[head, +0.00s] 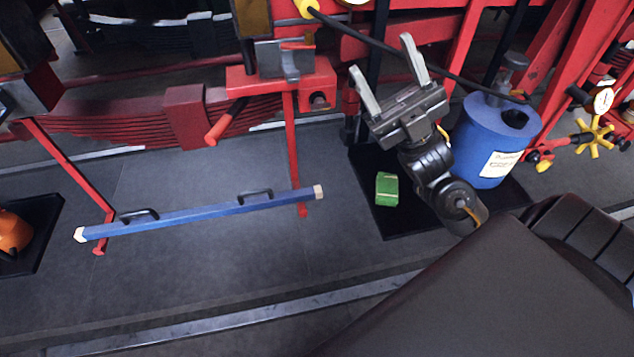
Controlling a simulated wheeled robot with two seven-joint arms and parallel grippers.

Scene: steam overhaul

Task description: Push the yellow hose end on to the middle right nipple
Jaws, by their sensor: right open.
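A yellow hose end (307,8) shows at the top edge of the head view, partly cut off. Its black hose (345,30) runs down to the right, past my right gripper, toward a blue canister (487,135). My right gripper (382,55) is open, with its two fingers pointing up and to the left. The hose end is up and left of the fingertips, apart from them. I cannot tell whether the hose passes between the fingers or behind them. I cannot make out the middle right nipple. My left gripper is out of view.
A red frame with a vise-like block (285,62) and leaf springs (120,122) stands behind. A blue bar (205,214) with black handles spans the left. A green box (386,189) lies on a dark mat. A gauge (603,100) and yellow handwheel (593,137) are at right.

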